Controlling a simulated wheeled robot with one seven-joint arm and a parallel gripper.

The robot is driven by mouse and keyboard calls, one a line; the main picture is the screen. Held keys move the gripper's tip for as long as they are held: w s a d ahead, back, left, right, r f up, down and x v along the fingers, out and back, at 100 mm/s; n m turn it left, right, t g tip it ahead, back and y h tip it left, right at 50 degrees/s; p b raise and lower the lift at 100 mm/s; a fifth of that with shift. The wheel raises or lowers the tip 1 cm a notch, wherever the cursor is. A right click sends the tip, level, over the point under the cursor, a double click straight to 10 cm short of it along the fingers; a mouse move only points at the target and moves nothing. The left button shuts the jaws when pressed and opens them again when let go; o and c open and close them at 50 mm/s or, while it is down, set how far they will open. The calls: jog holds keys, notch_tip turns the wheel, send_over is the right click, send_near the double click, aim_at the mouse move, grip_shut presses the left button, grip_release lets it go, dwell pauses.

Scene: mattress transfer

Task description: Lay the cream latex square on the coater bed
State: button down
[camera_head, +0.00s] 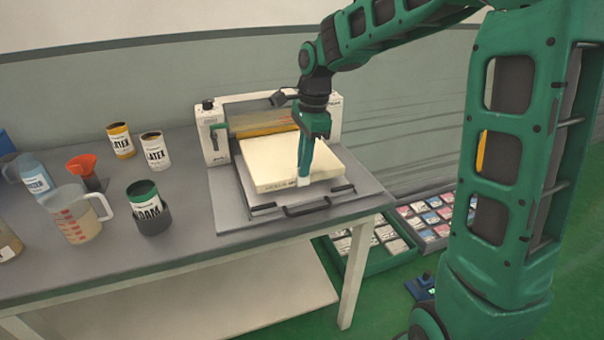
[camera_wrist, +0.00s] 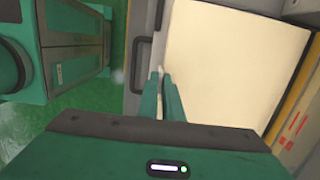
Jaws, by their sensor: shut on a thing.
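The cream latex square (camera_head: 270,158) is a thick pale slab lying over the bed of the coater (camera_head: 213,135), in front of its amber roller. In the wrist view the cream square (camera_wrist: 228,70) fills the upper right. My gripper (camera_head: 304,182) points down at the slab's front right edge and is shut on it. In the wrist view the two green fingers (camera_wrist: 163,77) are close together at the slab's left edge. The coater bed's front plate (camera_head: 262,208) shows past the slab. I cannot tell whether the slab's underside touches the bed everywhere.
On the grey bench (camera_head: 110,245) left of the coater stand latex cans (camera_head: 153,151), a dark can (camera_head: 149,208), a measuring jug (camera_head: 77,213) and an orange funnel (camera_head: 82,165). Black handles (camera_head: 306,207) edge the coater's front. A green crate (camera_head: 372,262) of packets stands on the floor.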

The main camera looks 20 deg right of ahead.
aim_at(304, 185)
jog(key=shift+f, duration=1.5)
jog(key=c, duration=1.9)
grip_release()
jog(key=shift+c, duration=0.2)
notch_tip(304, 185, up, 12)
jog(key=d, duration=0.1)
jog(key=s+d+f+n, duration=0.3)
jog(key=s+d+n, duration=0.1)
jog(key=s, duration=0.6)
jog(key=s+d+f+n, duration=0.3)
jog(key=s+d, duration=0.3)
jog(key=s, duration=0.5)
jog(key=s+d+f+n+h, duration=0.1)
jog(key=s+d+f+n, duration=0.3)
jog(key=s, duration=0.6)
jog(key=shift+s+d+n, duration=0.2)
jog(key=shift+d+n, duration=0.1)
jog(key=shift+d, duration=0.75)
